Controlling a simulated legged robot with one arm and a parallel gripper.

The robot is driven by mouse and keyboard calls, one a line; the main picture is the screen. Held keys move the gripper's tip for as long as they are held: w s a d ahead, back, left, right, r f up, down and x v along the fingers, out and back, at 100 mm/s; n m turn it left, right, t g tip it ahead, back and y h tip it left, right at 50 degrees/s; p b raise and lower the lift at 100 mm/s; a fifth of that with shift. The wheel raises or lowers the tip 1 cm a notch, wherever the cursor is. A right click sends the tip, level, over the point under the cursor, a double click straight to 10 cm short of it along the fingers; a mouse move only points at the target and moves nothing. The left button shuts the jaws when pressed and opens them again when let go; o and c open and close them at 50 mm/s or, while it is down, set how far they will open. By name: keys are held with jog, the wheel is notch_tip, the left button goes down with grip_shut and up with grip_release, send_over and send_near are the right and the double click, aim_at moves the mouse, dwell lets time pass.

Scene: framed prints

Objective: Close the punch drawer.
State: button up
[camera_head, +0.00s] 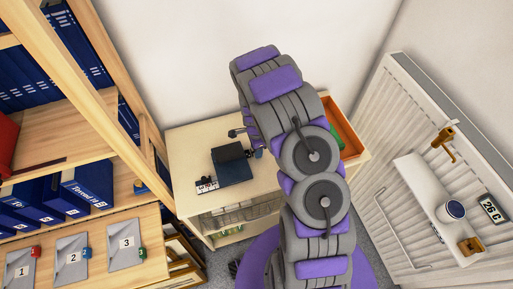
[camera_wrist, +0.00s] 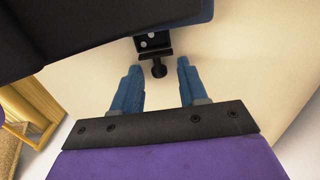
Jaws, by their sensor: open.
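A dark blue and black hole punch (camera_head: 233,168) sits on the light wooden cabinet top. In the wrist view its dark body (camera_wrist: 90,30) fills the upper left, and a small black bracket with two holes (camera_wrist: 153,43) and a round black knob (camera_wrist: 159,71) sticks out below it. My gripper (camera_head: 256,153) is beside the punch's right side, partly hidden by my arm. In the wrist view my gripper (camera_wrist: 158,67) is open, its two blue fingers apart with the knob between their tips. I cannot tell whether the fingers touch anything or how far the drawer stands out.
The cabinet top (camera_head: 193,148) is clear left of the punch, apart from a black and white strip (camera_head: 206,184). An orange tray (camera_head: 345,130) lies to the right behind my arm. Shelves with blue binders (camera_head: 85,187) stand left; a radiator (camera_head: 400,130) stands right.

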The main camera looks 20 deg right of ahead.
jog(key=shift+a, duration=0.1)
grip_shut()
dwell(0.5)
